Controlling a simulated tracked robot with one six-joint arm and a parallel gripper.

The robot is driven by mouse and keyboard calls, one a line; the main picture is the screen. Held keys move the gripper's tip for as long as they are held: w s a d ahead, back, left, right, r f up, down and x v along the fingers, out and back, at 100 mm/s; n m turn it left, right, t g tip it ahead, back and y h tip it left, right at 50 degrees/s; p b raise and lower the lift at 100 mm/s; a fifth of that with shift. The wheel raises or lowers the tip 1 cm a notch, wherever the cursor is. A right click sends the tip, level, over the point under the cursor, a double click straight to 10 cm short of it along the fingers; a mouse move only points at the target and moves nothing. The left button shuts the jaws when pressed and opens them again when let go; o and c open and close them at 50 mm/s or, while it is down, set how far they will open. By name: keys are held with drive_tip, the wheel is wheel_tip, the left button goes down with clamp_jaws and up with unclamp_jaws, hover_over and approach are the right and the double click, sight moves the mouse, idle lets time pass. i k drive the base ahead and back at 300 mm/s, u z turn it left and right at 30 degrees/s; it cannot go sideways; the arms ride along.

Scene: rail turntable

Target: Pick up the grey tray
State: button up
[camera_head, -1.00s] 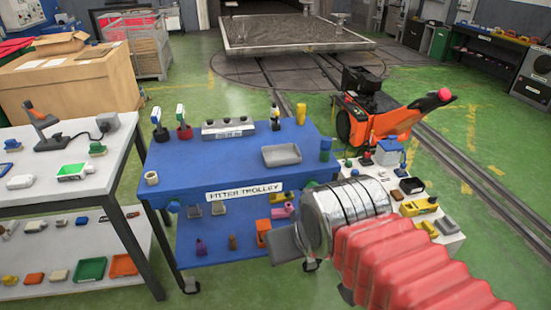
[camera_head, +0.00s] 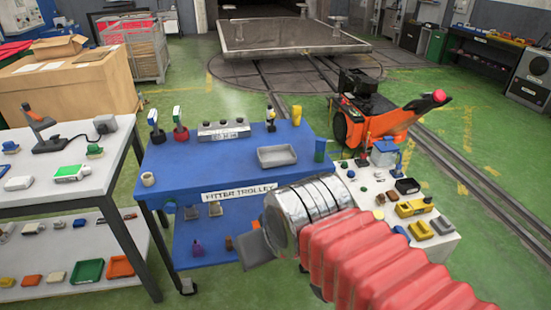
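The grey tray (camera_head: 277,156) is a small, shallow, empty-looking rectangle. It lies on the blue top of the fitter trolley (camera_head: 190,172), near its right side. My arm comes in from the lower right, with a red ribbed sleeve and a silver cuff. My gripper (camera_head: 254,246) shows only as a dark grey piece at the end of the cuff, in front of the trolley's front edge and nearer to me than the tray. It is apart from the tray in the picture. Its fingers cannot be made out.
A white table (camera_head: 72,190) stands left. A white bench (camera_head: 432,243) with small parts stands right, before an orange machine (camera_head: 378,125).

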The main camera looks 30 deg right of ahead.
sight(279, 155)
drive_tip(key=u, duration=0.05)
drive_tip(key=i, duration=1)
drive_tip(key=z, duration=0.05)
